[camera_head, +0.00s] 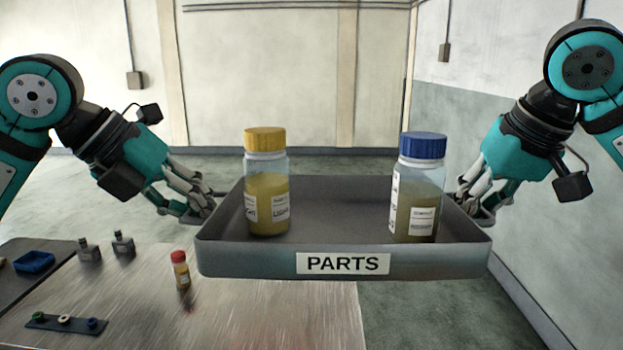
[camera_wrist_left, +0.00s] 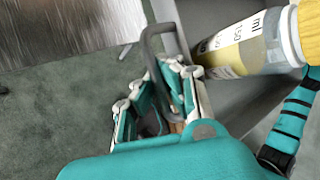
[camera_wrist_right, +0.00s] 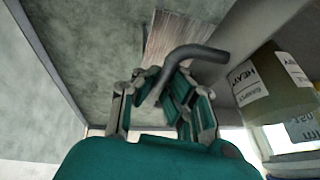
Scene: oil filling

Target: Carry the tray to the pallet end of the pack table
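The grey tray (camera_head: 440,262) with a PARTS label hangs level in the air, over and past the right edge of the metal table (camera_head: 250,320). A yellow-capped bottle (camera_head: 267,185) stands upright in its left part, a blue-capped bottle (camera_head: 417,190) in its right part. My left gripper (camera_head: 206,207) is shut on the tray's left handle (camera_wrist_left: 149,50). My right gripper (camera_head: 474,207) is shut on the right handle (camera_wrist_right: 205,52). The yellow-capped bottle also shows in the left wrist view (camera_wrist_left: 242,47), the other in the right wrist view (camera_wrist_right: 265,95).
Open floor lies behind and right of the table. A wall (camera_head: 540,200) runs along the right.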

